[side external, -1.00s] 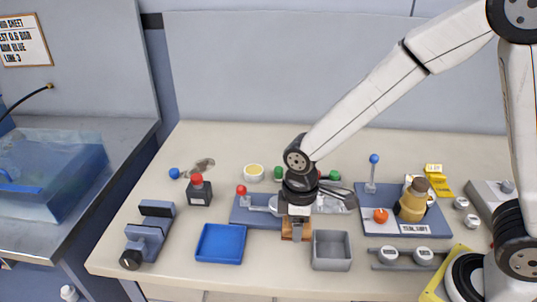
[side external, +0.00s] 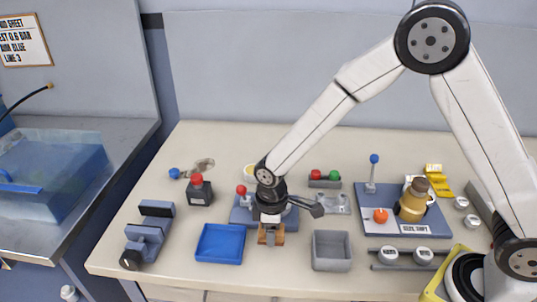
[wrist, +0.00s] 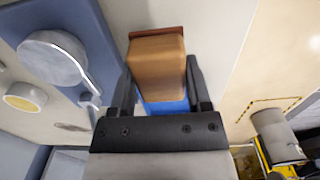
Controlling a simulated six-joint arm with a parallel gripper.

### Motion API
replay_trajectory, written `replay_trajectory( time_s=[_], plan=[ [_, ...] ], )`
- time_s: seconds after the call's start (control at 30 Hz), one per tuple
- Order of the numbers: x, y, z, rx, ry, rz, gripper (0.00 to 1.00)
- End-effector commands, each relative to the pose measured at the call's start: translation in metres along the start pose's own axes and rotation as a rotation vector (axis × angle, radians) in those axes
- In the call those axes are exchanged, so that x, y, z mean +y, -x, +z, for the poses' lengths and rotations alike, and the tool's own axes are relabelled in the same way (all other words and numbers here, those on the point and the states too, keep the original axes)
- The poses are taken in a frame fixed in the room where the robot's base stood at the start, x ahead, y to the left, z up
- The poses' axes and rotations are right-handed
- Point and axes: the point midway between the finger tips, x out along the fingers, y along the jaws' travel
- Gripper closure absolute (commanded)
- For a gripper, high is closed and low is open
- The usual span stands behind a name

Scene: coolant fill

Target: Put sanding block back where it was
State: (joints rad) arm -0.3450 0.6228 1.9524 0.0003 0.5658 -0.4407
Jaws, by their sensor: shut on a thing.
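The sanding block is a brown, wood-coloured block (side external: 263,238) with a reddish-brown end. My gripper (side external: 271,232) is shut on it and points down over the bench, between the blue tray and the grey bin. In the wrist view the block (wrist: 157,68) sits between the two dark fingers of my gripper (wrist: 160,85). Whether its underside touches the bench or hangs just above it, I cannot tell.
The blue tray (side external: 220,244) is close on the left and the grey bin (side external: 331,251) on the right. Behind my gripper is a blue plate (side external: 240,213) with a red-knobbed lever (side external: 241,190). A black-and-blue vise (side external: 145,240) stands at far left.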

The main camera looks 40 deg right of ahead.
Motion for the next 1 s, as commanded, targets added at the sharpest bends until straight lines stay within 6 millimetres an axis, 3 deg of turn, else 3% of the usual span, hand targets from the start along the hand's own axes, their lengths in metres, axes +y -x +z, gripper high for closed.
replay_trajectory(
  time_s=[0.5, 0.97, 1.0],
  plan=[
    [0.002, -0.036, -0.004, -0.001, 0.0, -0.001, 0.93],
    [0.002, -0.04, -0.004, 0.0, 0.0, 0.0, 0.93],
    [0.002, -0.04, -0.004, 0.0, 0.0, 0.0, 0.28]
  ],
)
